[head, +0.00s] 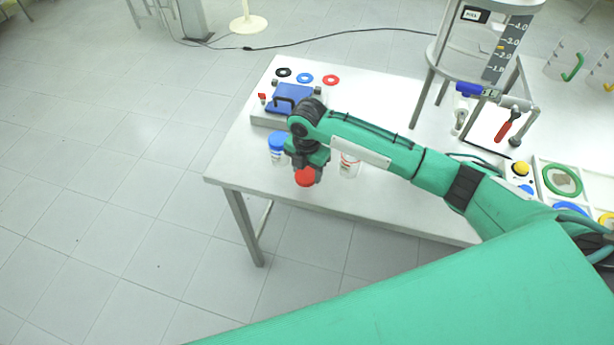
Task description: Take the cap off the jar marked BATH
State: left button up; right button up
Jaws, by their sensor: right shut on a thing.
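My right gripper (307,169) is shut on a red cap (304,178), in front of the table's front edge as seen in the head view. A clear jar (349,166) with red marking stands on the table just right of the gripper; its top is partly hidden by my arm, and I see no cap on it. Another jar with a blue cap (277,141) stands just left of the gripper. The writing on both jars is too small to read, so I cannot tell which is marked BATH. My left gripper is not in view.
The white table (232,165) holds a blue clamp block (290,98) with black, blue and red rings behind it. A steel vessel on legs (480,50), a red-handled valve (508,127) and a tray with a green ring (562,180) stand on the right.

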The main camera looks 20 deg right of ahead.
aim_at(307, 174)
notch_tip(307, 174, down, 4)
jog(key=shift+r+p, duration=0.25)
jog(key=shift+p, duration=0.15)
jog(key=shift+f, duration=0.25)
jog(key=shift+f, duration=0.2)
jog(key=o, duration=1)
jog(key=shift+r, duration=0.15)
notch_tip(307, 174, up, 12)
jog(key=shift+r+b, duration=0.1)
jog(key=shift+b, duration=1.1)
